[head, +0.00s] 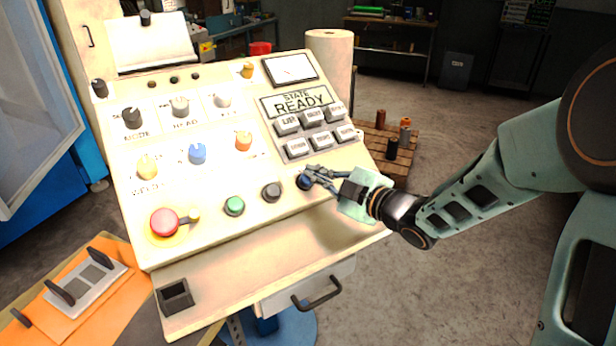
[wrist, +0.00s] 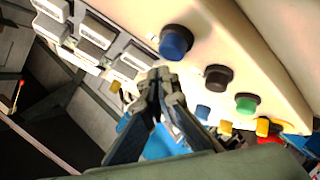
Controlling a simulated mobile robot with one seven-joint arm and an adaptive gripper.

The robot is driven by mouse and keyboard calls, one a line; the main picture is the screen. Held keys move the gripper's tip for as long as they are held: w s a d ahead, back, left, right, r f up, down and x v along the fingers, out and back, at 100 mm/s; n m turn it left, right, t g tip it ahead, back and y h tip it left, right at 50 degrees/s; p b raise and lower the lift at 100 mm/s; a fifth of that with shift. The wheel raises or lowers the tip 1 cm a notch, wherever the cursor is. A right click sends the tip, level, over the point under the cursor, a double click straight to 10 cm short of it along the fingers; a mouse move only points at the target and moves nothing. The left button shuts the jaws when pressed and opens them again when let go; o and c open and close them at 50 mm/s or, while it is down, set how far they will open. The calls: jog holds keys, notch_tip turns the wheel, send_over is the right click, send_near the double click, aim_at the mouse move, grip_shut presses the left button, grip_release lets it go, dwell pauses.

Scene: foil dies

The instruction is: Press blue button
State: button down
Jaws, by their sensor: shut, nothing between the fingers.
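The blue button (head: 304,182) is at the right end of the lower button row on the sloped cream control panel (head: 215,265). In the wrist view the blue button (wrist: 176,42) shows as a round blue cap on a dark collar, just beyond my fingertips. My gripper (head: 313,174) is shut and empty, its tips beside the blue button and partly over it in the head view. In the wrist view my gripper (wrist: 160,76) has its fingertips together, below the blue cap. I cannot tell whether they touch it.
A black button (head: 271,192), a green button (head: 234,206) and a red emergency stop (head: 164,222) sit left of the blue button. Grey labelled keys (head: 297,147) lie above it. A blue knob (head: 197,153) is higher on the panel. A ledge runs below.

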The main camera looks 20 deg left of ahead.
jog(key=shift+s+d+r+p, duration=0.25)
jog(key=shift+d+r+p, duration=0.15)
jog(key=shift+r, duration=0.25)
jog(key=shift+s+d+r+p, duration=0.25)
jog(key=shift+s+r+p, duration=0.1)
jog(key=shift+r, duration=0.25)
jog(key=shift+s+d+r+p, duration=0.2)
jog(key=shift+d+r+p, duration=0.2)
jog(key=shift+r, duration=0.25)
